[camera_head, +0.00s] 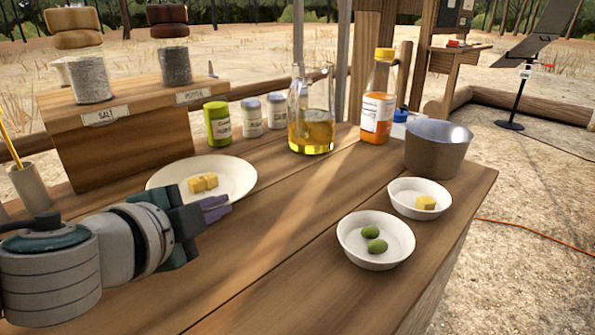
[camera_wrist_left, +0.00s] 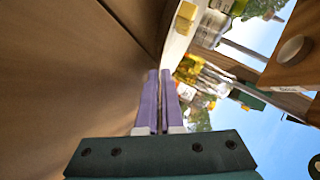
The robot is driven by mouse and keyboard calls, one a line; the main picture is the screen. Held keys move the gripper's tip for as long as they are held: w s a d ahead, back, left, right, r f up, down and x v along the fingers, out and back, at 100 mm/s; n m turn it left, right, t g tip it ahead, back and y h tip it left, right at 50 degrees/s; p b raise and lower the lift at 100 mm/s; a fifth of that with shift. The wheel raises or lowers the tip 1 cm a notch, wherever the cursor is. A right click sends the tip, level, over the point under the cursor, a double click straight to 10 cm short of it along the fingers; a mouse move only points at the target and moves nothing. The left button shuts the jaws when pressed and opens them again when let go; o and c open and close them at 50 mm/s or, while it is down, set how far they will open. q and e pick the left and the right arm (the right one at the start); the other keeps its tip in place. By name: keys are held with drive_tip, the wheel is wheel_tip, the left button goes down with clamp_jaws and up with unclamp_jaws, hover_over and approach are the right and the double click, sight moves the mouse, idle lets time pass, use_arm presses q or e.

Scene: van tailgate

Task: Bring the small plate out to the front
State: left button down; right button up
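The plate (camera_head: 235,177) is white and round and lies flat at the left of the wooden table, bearing yellow cubes (camera_head: 202,183). It also shows nearly edge-on in the left wrist view (camera_wrist_left: 177,45), with a yellow cube (camera_wrist_left: 186,17) on it. My left gripper (camera_head: 222,207) is at the plate's near rim, its purple fingers pointing right. In the left wrist view the fingers (camera_wrist_left: 159,76) have a narrow gap between them and end close to the rim. Whether they grip the rim is unclear. My right gripper is not in view.
Two white bowls stand front right, one with green olives (camera_head: 374,239), one with a yellow cube (camera_head: 426,202). Behind are a metal pot (camera_head: 437,148), an orange bottle (camera_head: 378,100), an oil jug (camera_head: 311,120), and several jars. A wooden box (camera_head: 125,140) stands back left. The table's front middle is clear.

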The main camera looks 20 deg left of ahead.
sight(304, 299)
use_arm(q)
drive_tip(key=s+d, duration=0.1)
drive_tip(key=d, duration=0.1)
drive_tip(key=s+d, duration=0.1)
drive_tip(key=d, duration=0.2)
drive_tip(key=s+d+p, duration=0.1)
drive_tip(key=d, duration=0.2)
drive_tip(key=shift+s, duration=0.15)
drive_tip(key=shift+s+d, duration=0.55)
drive_tip(key=shift+d, duration=0.7)
drive_tip(key=shift+s+d, duration=0.5)
drive_tip(key=shift+d, duration=0.75)
drive_tip(key=shift+s+d, duration=0.55)
drive_tip(key=shift+d, duration=0.7)
drive_tip(key=c, duration=1.1)
unclamp_jaws()
drive_tip(key=shift+o, duration=0.6)
drive_tip(key=shift+f, duration=0.1)
